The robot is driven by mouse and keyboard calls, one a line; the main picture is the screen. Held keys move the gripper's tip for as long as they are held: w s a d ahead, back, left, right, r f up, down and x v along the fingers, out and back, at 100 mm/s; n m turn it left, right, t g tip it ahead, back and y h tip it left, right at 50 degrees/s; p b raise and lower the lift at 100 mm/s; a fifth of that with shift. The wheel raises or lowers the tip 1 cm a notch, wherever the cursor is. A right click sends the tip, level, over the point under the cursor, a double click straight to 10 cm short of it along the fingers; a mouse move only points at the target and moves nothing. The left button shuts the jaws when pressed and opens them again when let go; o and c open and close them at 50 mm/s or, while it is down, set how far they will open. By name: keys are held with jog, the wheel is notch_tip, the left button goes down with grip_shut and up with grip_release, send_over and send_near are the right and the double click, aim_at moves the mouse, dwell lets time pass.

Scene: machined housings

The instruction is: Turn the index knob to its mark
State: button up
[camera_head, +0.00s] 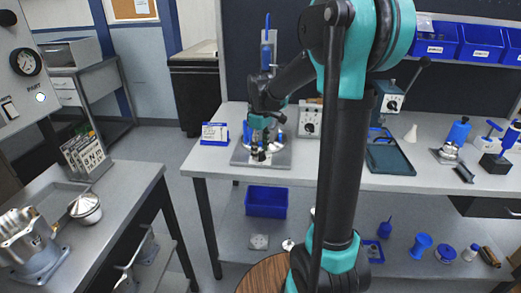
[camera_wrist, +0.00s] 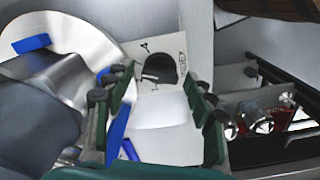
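The index knob (camera_wrist: 159,68) is a dark, round-edged knob on a pale plate (camera_wrist: 140,48) in the wrist view. Printed lettering stands to its right and a small dark mark at its upper left. My gripper (camera_wrist: 160,88) is open, its green fingers with dark pads standing wide on either side. The knob shows beyond the fingertips, between them and a little toward the top; no contact is visible. In the head view my gripper (camera_head: 259,151) points down above the metal base of the blue press on the bench. I cannot pick out the knob there.
In the wrist view a large metal body (camera_wrist: 35,95) with blue parts stands close at left. A fixture with silver knobs (camera_wrist: 262,122) lies at right. In the head view a grey control box (camera_head: 310,119) and a blue-framed sign (camera_head: 215,133) flank my gripper.

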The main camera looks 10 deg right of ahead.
jog(key=c, duration=0.9)
jog(key=shift+c, duration=0.2)
jog(key=shift+m, duration=0.3)
jog(key=m, duration=0.3)
jog(key=shift+m, duration=2.5)
jog(key=o, duration=1.2)
jog(key=shift+c, duration=0.2)
